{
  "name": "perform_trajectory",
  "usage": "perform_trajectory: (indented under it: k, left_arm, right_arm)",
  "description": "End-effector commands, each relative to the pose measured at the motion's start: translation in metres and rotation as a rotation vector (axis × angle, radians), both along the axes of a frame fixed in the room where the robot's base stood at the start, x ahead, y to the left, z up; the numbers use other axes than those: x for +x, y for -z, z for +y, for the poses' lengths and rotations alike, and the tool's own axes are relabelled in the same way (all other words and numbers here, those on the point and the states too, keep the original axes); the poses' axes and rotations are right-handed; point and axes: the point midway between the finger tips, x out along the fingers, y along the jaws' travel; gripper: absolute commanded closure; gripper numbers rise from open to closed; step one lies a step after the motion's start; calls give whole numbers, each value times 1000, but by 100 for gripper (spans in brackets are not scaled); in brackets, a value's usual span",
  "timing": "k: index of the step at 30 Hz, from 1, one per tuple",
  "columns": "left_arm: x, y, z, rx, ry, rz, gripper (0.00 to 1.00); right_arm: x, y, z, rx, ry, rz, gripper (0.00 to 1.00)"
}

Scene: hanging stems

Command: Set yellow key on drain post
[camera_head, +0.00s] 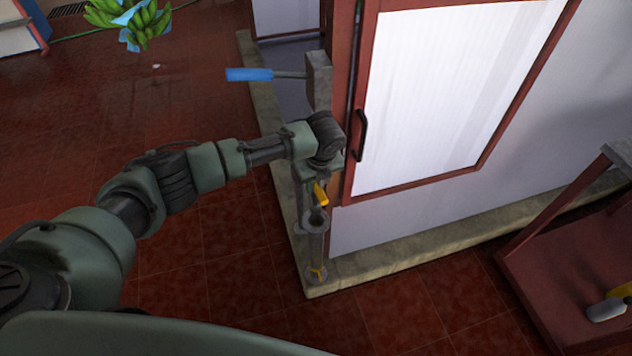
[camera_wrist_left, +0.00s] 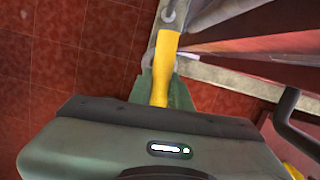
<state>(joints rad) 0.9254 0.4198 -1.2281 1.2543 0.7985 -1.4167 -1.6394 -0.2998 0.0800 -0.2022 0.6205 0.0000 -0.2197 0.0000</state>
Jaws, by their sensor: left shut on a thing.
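The yellow key (camera_head: 321,196) has a yellow handle and shows just below my left gripper (camera_head: 321,180). In the left wrist view the key (camera_wrist_left: 164,60) lies between the green fingers of the left gripper (camera_wrist_left: 165,92), which is shut on its handle. A grey metal end sticks out beyond the handle. The grey drain post (camera_head: 314,248) stands upright by the building's corner, with a yellow part near its foot. The key's grey end appears close to the post's upper part; I cannot tell whether they touch. My right gripper is out of view.
A blue lever (camera_head: 249,75) juts left from a grey post (camera_head: 318,80) behind my arm. A red-framed white door (camera_head: 450,85) with a dark handle stands right of the gripper. A red table (camera_head: 585,265) is at the right. Green bananas (camera_head: 142,20) hang at upper left.

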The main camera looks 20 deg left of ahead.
Motion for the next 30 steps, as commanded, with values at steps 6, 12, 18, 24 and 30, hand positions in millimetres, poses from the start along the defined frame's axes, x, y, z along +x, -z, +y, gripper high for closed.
perform_trajectory:
  k: [6, 12, 18, 24, 30]
  left_arm:
    - [10, 2, 1, 0, 107, 1, 100]
    - [10, 11, 1, -1, 110, 1, 100]
    - [9, 29, 1, 0, 109, 1, 100]
    - [10, 49, 1, 1, 109, 0, 100]
    - [9, 60, 1, -1, 108, 2, 100]
  right_arm:
    - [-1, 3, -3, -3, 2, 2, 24]
    - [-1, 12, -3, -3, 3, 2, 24]
    - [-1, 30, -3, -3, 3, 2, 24]
    - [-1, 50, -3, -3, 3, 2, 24]
    - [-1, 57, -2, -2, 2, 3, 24]
